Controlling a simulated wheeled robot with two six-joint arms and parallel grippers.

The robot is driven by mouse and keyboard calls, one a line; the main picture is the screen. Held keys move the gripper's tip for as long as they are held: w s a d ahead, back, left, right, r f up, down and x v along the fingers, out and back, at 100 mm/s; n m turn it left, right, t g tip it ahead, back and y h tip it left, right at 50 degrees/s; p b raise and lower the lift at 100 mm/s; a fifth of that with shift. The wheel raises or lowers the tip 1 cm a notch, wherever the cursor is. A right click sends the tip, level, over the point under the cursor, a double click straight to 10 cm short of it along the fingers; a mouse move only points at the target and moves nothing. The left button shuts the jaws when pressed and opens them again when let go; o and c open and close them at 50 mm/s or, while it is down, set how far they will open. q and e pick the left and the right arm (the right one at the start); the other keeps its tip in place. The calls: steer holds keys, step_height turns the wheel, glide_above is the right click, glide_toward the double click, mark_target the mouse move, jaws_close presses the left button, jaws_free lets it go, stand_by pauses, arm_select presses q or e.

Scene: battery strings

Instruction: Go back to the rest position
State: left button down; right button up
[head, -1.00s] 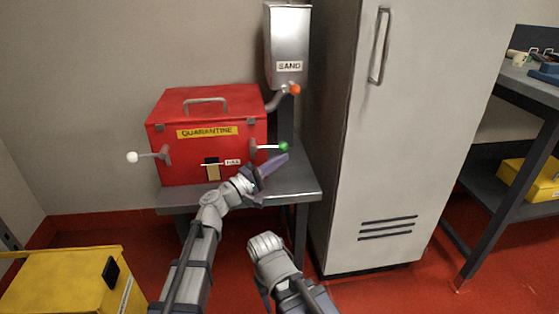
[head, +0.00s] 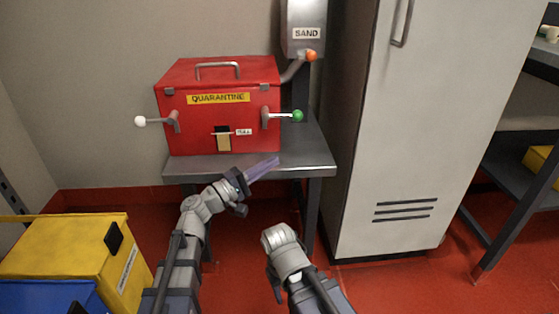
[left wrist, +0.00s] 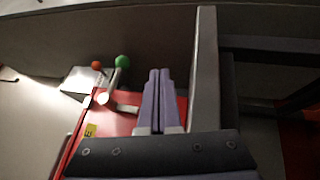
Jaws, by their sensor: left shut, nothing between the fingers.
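My left gripper (head: 262,168) is shut and empty, in front of the front edge of the grey table (head: 325,160). Its two purple fingers lie together in the left wrist view (left wrist: 158,100). The red quarantine box (head: 190,135) stands closed on the table, behind and above the gripper. It has a white-knobbed lever (head: 140,121) on its left and a green-knobbed lever (head: 297,116) on its right. My right arm (head: 285,250) shows at the bottom middle; its gripper fingers are hidden.
A metal sand dispenser (head: 304,20) with an orange knob (head: 311,55) stands behind the box. A tall grey cabinet (head: 400,130) is right of the table. A yellow bin (head: 60,250) and a blue bin (head: 50,297) sit at lower left. Red floor lies between.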

arm_select(q)
steer(key=shift+s+a+f, duration=0.1)
steer(key=shift+s+a, duration=0.05)
steer(key=shift+a, duration=0.1)
steer(key=s+a+f+m+g+y, duration=0.2)
steer(key=s+f+m+g+y, duration=0.15)
steer(key=f, duration=0.65)
steer(key=s+a+f+m+g+y, duration=0.1)
steer(key=s+f+m+g+y, duration=0.15)
steer(key=s+f+y, duration=0.45)
steer(key=s+a+f+g+y, duration=0.25)
steer(key=a+f, duration=0.25)
steer(key=a, duration=0.3)
steer(key=s+a+f+g+y, duration=0.1)
steer(key=s+a+f+y, duration=0.1)
steer(key=a+f+y, duration=0.45)
steer(key=s+d+r+m+g+p, duration=0.1)
steer(key=s+d+r+m+p, duration=0.3)
steer(key=r+p, duration=0.65)
steer(key=s+d+r+m+p, duration=0.1)
steer(key=s+d+r+p, duration=0.3)
steer(key=r+p, duration=0.7)
step_height(320, 180, up, 37)
steer(key=w+d+p, duration=0.1)
steer(key=p, duration=3.4)
steer(key=shift+w, duration=0.3)
